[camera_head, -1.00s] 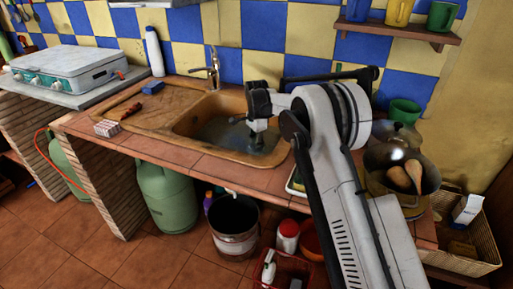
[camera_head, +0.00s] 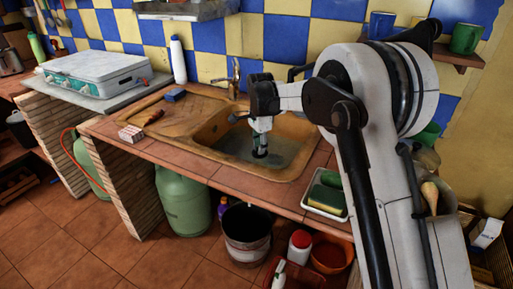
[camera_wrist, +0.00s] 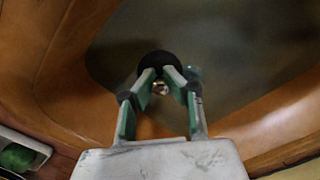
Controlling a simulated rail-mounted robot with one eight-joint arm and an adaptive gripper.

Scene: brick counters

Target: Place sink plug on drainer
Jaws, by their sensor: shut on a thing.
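My gripper (camera_head: 261,138) points down over the sink basin (camera_head: 222,143) and is shut on a black round sink plug (camera_head: 260,154). In the wrist view the plug (camera_wrist: 158,60) shows as a dark disc with a small shiny fitting between the tips of my gripper (camera_wrist: 161,84). The plug looks to be above the grey-blue basin bottom; its exact height is hard to tell. The drainer (camera_head: 178,108), a brown board joined to the sink, lies left of the basin. A green bottle-like thing or finger part near the plug is unclear.
The tap (camera_head: 235,78) stands behind the basin. A white tray with sponges (camera_head: 326,197) is to the right. The drainer's middle is clear.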

